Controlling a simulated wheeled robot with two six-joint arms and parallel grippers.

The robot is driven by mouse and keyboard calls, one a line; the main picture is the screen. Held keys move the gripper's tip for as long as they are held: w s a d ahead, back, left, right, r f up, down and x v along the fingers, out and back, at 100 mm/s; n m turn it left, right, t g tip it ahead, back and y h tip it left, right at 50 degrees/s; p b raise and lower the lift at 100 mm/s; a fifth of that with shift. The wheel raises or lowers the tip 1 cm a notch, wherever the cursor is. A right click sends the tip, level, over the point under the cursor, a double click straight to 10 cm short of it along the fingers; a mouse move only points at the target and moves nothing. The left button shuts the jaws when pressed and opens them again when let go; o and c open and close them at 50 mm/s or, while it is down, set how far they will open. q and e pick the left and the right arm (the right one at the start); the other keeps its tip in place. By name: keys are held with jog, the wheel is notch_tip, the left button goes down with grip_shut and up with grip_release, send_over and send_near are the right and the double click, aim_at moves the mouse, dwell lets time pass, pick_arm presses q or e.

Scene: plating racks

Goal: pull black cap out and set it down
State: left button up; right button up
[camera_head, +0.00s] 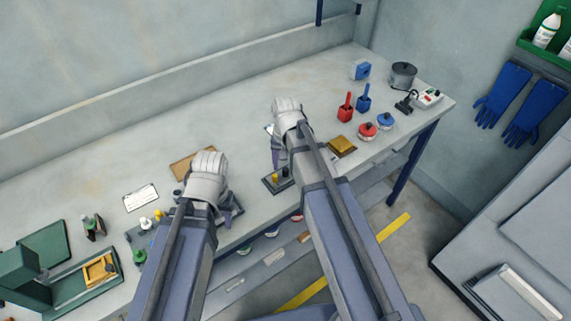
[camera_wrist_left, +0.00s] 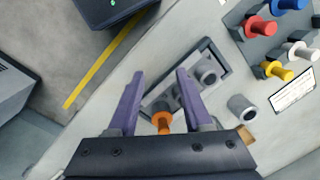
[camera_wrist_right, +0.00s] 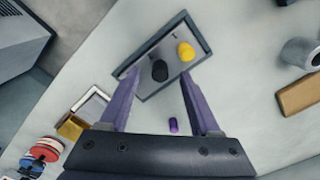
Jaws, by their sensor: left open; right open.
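The black cap (camera_wrist_right: 159,70) sits upright in a shallow dark-framed tray (camera_wrist_right: 150,97) in the right wrist view, beside a yellow cap (camera_wrist_right: 186,51). My right gripper (camera_wrist_right: 159,77) is open, with its purple fingers spread on either side of the black cap; I cannot tell whether they touch it. In the head view the tray (camera_head: 270,187) is partly hidden by my right arm. My left gripper (camera_wrist_left: 160,76) is open and empty over another tray (camera_wrist_left: 217,55) holding grey cylinders (camera_wrist_left: 207,72). An orange cap (camera_wrist_left: 162,120) shows between its fingers.
A small purple cap (camera_wrist_right: 173,125) lies loose near the right gripper. A grey cylinder (camera_wrist_left: 241,107) stands beside the left tray. A rack of coloured caps (camera_wrist_left: 255,45) is farther right in that view. The bench (camera_head: 240,130) behind the grippers is mostly clear.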

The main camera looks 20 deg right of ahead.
aim_at(286, 169)
pick_arm(q)
jog(key=shift+f, duration=0.55)
pick_arm(e)
jog(key=shift+f, duration=0.55)
pick_arm(q)
jog(key=shift+r, duration=0.1)
pick_arm(e)
grip_shut()
pick_arm(q)
jog(key=shift+r, duration=0.15)
pick_arm(e)
jog(key=shift+r, duration=0.25)
pick_arm(q)
jog(key=shift+r+p, duration=1.95)
pick_arm(e)
jog(key=shift+r, duration=1.95)
